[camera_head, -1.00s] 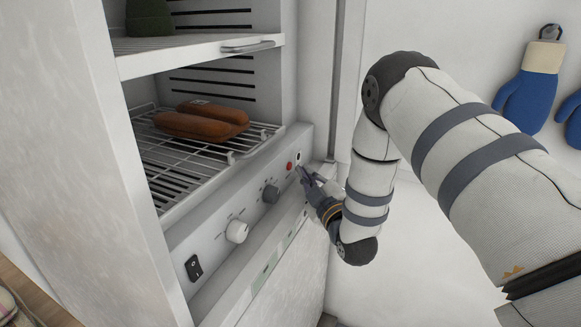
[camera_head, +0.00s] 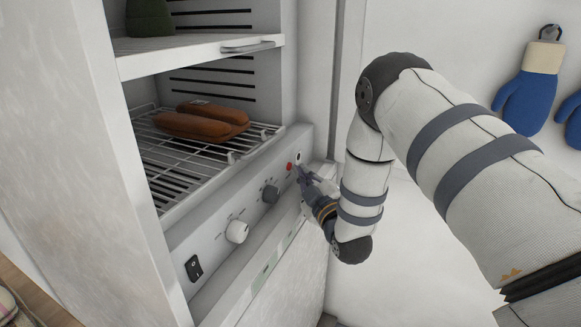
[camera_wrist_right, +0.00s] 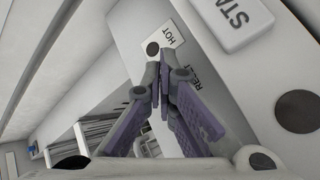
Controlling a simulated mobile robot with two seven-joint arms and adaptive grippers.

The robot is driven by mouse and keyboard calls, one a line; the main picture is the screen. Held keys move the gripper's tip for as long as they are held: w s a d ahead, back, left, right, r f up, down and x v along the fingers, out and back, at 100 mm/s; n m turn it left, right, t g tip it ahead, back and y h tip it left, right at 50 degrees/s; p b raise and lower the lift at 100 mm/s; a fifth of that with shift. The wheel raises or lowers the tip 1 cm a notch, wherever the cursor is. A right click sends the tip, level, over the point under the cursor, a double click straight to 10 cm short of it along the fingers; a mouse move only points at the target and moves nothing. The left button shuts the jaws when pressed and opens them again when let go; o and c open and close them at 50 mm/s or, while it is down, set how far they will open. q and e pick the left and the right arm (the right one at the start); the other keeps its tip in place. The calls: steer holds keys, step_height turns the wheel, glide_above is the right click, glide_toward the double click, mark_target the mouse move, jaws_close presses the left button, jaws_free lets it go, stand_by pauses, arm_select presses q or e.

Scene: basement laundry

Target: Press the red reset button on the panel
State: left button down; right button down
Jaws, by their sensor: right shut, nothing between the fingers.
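The red reset button (camera_head: 290,167) is a small red spot near the right end of the sloping control panel (camera_head: 212,249) in the head view. My right gripper (camera_head: 299,170) is shut and empty, its tips at the panel just right of the button. I cannot tell whether they touch it. In the right wrist view the shut fingers (camera_wrist_right: 163,72) point at the panel face and partly cover a label whose visible letters begin "RES". The button does not show there; the fingers seem to hide it. My left gripper is not in view.
The panel also carries a grey knob (camera_head: 270,193), a white knob (camera_head: 237,231) and a black rocker switch (camera_head: 193,267). Above it, a wire rack (camera_head: 170,180) holds brown padded items (camera_head: 201,122). Blue mitts (camera_head: 526,98) hang on the right wall.

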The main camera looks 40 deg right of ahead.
steer(key=shift+w+a, duration=0.2)
steer(key=shift+w, duration=0.15)
stand_by(0.7)
stand_by(0.3)
steer(key=shift+s+d+r+p, duration=0.1)
steer(key=shift+s+d+p, duration=0.2)
steer(key=shift+s, duration=0.25)
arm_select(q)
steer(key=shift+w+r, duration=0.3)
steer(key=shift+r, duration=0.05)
arm_select(e)
steer(key=shift+s+d, duration=0.1)
steer(key=shift+s, duration=0.05)
